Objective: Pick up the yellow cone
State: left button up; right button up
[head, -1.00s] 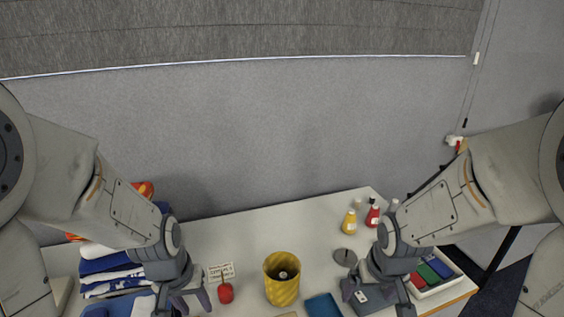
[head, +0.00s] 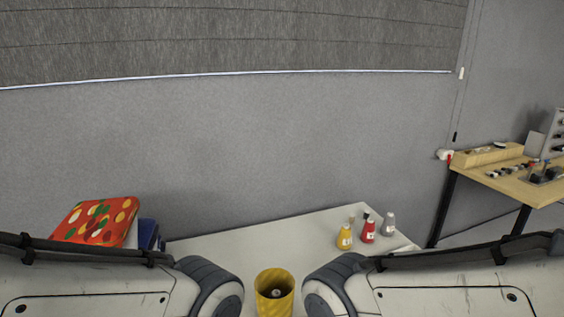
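No clear cone shape shows in the head view. A yellow, ribbed, open-topped round vessel (head: 274,294) stands at the front middle of the table, with a small pale thing inside it. A small yellow bottle (head: 345,237) stands at the back right of the table. Neither of my grippers is in view; only my two arm links show, one on each side of the yellow vessel. They hide much of the table's front left and front right.
A red bottle (head: 368,231) and a grey bottle (head: 388,225) stand beside the yellow one. A red patterned box (head: 95,222) and a dark blue item (head: 148,235) are at the left. The white table (head: 270,240) is clear behind the vessel. A wooden side table (head: 478,165) stands far right.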

aim_at(344, 242)
jog(key=z, duration=2.65)
jog(key=i, duration=1.55)
jog(key=u, duration=3.25)
jog(key=i, duration=0.5)
